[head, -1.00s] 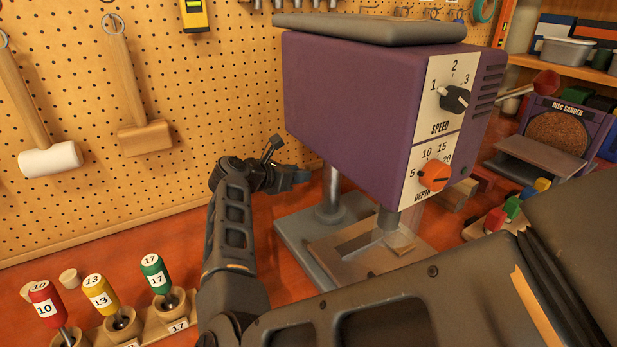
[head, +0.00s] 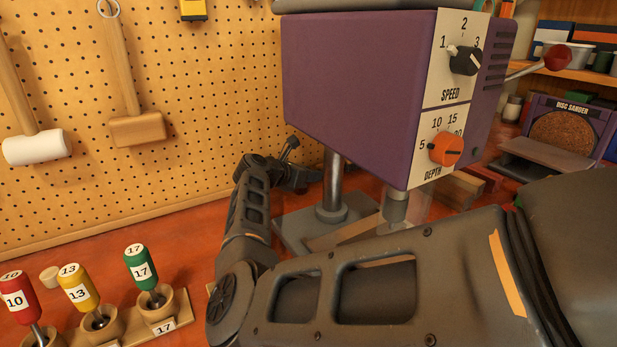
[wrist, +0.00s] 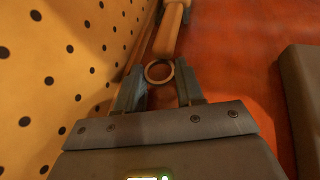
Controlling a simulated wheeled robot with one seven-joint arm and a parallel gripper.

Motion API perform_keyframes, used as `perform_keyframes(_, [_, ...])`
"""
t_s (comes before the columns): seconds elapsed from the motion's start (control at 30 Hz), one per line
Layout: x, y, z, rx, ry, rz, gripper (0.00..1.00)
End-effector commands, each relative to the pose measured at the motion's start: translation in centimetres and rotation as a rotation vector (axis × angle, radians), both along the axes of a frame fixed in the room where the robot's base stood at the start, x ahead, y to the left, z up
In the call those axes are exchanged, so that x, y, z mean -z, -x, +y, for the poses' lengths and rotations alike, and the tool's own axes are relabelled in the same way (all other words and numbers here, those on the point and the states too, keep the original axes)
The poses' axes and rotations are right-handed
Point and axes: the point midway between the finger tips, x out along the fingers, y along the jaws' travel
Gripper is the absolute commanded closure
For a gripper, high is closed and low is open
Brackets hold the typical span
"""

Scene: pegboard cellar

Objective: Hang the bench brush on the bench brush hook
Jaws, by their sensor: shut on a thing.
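My gripper (wrist: 159,88) is shut on the ringed end of a wooden-handled thing, which I take to be the bench brush (wrist: 168,36). Its metal ring (wrist: 159,72) shows between the fingers, and the handle runs away from me to the top of the wrist view. I cannot pick out the bench brush hook in either view.
The purple drill press (head: 360,100) stands close right of my gripper. A white-headed mallet (head: 38,147) and a wooden mallet (head: 137,128) hang on the pegboard (head: 210,90). A rack (head: 172,322) of numbered drivers stands at front left. A disc sander (head: 560,135) is at right.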

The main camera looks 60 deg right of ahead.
Motion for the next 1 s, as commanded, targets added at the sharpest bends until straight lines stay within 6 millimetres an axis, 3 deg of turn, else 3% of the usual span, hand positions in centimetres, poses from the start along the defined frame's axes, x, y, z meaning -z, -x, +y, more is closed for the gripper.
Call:
perform_keyframes(0.17, [0.3,0.0,0.0,0.0,0.001,0.0,1.0])
perform_keyframes(0.2, [0.2,0.0,0.0,0.0,0.0,0.0,0.6])
perform_keyframes(0.43, [0.2,0.0,0.0,0.0,0.0,0.0,0.38])
perform_keyframes(0.8, [0.2,0.1,0.1,0.001,0.0,0.001,0.37])
perform_keyframes(1.0, [-1.0,-1.0,3.2,-0.003,0.001,-0.001,0.37])
